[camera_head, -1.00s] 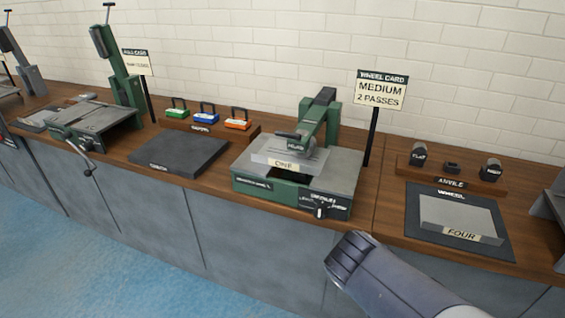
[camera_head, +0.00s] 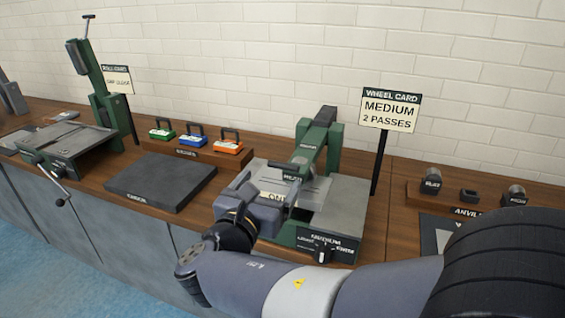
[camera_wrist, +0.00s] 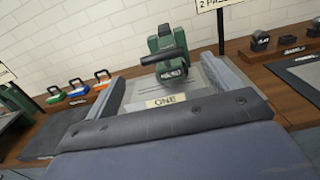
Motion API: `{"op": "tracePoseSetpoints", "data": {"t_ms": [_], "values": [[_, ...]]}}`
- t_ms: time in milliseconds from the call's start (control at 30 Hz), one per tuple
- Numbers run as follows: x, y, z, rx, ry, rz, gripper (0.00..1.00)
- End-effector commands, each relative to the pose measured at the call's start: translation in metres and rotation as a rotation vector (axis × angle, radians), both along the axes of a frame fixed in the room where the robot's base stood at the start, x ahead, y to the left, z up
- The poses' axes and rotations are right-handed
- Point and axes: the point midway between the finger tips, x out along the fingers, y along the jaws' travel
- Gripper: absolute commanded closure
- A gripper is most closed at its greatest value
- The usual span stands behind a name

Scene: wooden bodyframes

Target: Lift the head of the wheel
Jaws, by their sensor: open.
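The wheel machine (camera_head: 345,205) is a green and grey bench tool with a green arm rising at its back. Its head (camera_head: 305,160) is low over a grey plate labelled ONE (camera_wrist: 168,100). A dark handle bar (camera_wrist: 163,57) sticks out across the head in the wrist view. My gripper (camera_head: 272,178) is open and empty, in front of the head at the machine's left side. In the head view its fingers partly hide the plate and the handle. In the wrist view the fingers lie either side of the plate, apart from the handle.
A card reading MEDIUM 2 PASSES (camera_head: 390,110) stands on a post behind right. A dark flat pad (camera_head: 160,182) and a rack of coloured clamps (camera_head: 195,142) lie left. An anvil rack (camera_head: 462,198) is right. Another green machine (camera_head: 70,145) stands far left.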

Motion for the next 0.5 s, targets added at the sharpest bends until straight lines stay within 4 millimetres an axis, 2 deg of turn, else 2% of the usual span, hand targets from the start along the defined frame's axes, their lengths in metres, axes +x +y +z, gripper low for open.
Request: {"op": "tracePoseSetpoints", "data": {"t_ms": [300,500], "values": [[0.052,-0.021,-0.001,0.002,0.002,-0.006,0.15],[0.074,-0.028,-0.001,0.002,0.002,-0.004,0.15]]}}
